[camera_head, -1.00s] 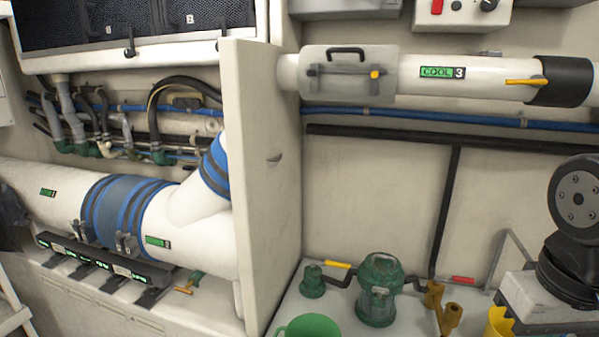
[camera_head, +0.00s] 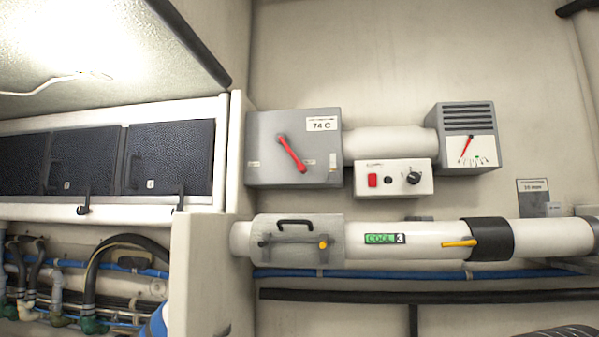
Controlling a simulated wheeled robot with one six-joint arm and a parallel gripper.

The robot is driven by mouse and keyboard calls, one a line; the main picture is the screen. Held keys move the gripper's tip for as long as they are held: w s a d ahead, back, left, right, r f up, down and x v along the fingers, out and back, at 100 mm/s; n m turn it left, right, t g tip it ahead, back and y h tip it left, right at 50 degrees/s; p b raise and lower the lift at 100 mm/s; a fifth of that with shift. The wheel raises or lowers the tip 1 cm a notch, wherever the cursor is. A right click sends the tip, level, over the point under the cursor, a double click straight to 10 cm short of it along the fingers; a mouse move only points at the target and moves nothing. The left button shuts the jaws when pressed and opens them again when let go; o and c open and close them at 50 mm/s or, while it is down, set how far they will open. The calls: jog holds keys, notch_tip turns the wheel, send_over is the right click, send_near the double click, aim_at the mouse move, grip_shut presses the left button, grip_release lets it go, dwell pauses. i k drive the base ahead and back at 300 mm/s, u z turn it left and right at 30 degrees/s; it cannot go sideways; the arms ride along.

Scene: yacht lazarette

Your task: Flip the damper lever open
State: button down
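The likely damper lever is a red lever (camera_head: 292,154) on the front of a grey box (camera_head: 262,172) on the back wall. It slants from upper left to lower right. Small labels sit to its left and right, too small to read. A "74 C" label (camera_head: 321,125) is at the box's upper right. A white duct (camera_head: 390,144) runs from the box to a vented grey unit (camera_head: 466,120) with a dial and red needle. My gripper is not in view.
A partition (camera_head: 205,270) stands at lower left, beside hoses. Black-fronted lockers (camera_head: 80,163) are at left.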

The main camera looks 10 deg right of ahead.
aim_at(280, 137)
jog(key=k, duration=0.5)
jog(key=u, duration=0.7)
jog(key=i, duration=0.8)
jog(key=z, duration=0.7)
